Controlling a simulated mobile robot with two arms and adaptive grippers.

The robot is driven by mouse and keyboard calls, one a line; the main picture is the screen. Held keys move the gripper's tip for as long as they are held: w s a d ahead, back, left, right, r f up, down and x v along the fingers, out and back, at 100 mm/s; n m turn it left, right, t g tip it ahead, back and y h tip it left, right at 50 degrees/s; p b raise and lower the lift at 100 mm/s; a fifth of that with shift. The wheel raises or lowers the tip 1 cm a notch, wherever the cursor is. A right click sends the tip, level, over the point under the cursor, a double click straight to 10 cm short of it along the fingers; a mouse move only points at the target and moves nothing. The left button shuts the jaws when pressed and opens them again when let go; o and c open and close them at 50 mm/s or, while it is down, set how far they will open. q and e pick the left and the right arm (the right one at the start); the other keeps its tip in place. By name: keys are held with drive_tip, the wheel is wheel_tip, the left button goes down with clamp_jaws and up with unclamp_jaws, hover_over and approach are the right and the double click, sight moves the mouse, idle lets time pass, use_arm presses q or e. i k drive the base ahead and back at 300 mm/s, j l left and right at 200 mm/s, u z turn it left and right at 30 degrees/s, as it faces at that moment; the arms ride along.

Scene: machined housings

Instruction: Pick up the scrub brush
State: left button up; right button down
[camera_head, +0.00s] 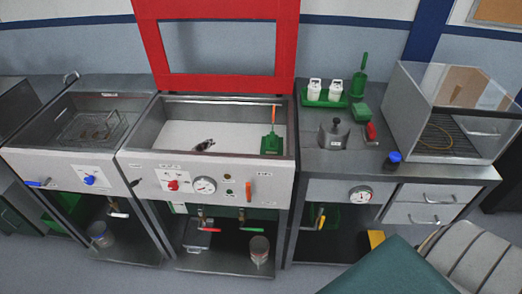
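A green tool with a long orange handle (271,143) leans inside the right-hand basin, at its right end. It has a brush-like or scoop-like shape, and I cannot tell for sure whether it is the scrub brush. A green upright item with a narrow top (359,82) stands at the back of the right counter. A green block (362,112) and a red item (371,131) lie in front of it; their details are too small to tell. Neither of my grippers is in view.
The basin (225,106) has a raised red-framed lid (146,40) behind it and a small dark object (205,145) inside. A green tray (325,101) holds two white bottles. A clear-sided enclosure (400,105) stands at the right. A teal flat surface (385,275) fills the near lower right.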

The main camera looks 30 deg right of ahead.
sight(272, 139)
drive_tip(key=i+l, duration=0.1)
drive_tip(key=l, duration=0.25)
drive_tip(key=i+l, duration=0.1)
drive_tip(key=l, duration=0.25)
drive_tip(key=i+l, duration=0.1)
drive_tip(key=l, duration=0.25)
drive_tip(key=i+l, duration=0.1)
drive_tip(key=l, duration=0.25)
